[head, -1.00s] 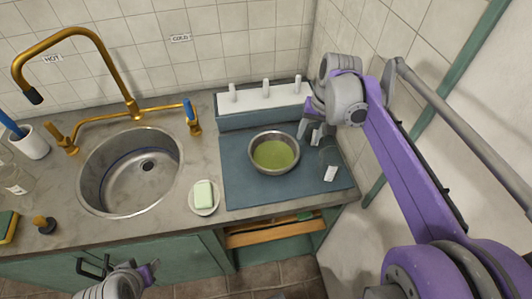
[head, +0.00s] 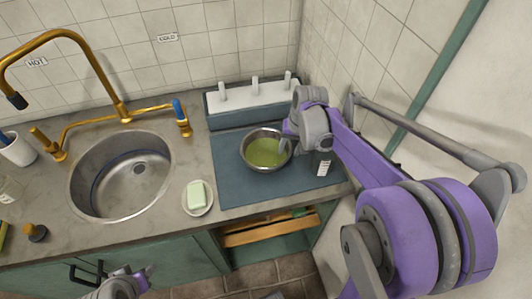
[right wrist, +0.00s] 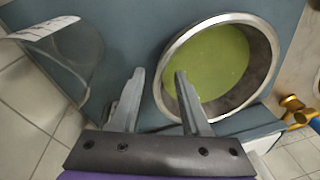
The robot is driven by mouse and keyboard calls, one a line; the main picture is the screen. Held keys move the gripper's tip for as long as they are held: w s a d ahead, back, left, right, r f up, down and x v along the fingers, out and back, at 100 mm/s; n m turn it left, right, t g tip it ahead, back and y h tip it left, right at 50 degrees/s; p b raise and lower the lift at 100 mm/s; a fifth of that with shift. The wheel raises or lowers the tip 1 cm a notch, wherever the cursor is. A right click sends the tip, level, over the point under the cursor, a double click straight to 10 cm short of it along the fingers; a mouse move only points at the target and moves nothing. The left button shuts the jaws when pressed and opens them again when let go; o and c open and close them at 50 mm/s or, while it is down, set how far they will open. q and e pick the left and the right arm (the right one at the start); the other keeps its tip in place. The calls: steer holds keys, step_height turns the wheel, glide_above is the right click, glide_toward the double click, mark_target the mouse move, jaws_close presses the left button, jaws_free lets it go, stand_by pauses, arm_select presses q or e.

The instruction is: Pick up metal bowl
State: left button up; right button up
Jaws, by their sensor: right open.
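The metal bowl (head: 258,168) stands upright on the blue-grey mat, with green liquid inside. My right gripper (head: 287,144) is at its right side, open. In the right wrist view the bowl (right wrist: 262,68) fills the upper right. There the open fingertips (right wrist: 159,74) straddle the near part of its rim in the picture, one finger over the inside and one outside. I cannot tell whether they touch it. My left gripper (head: 138,275) shows only partly at the bottom left, low in front of the cabinet; its jaws are unclear.
A clear labelled container (head: 324,167) stands right of the bowl, close to my right arm; it also shows in the wrist view (right wrist: 60,50). A white-topped rack with pegs (head: 255,98) is behind. Soap on a dish (head: 197,194) and the sink (head: 120,180) lie left.

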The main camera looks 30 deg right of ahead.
jaws_close()
stand_by(1.4)
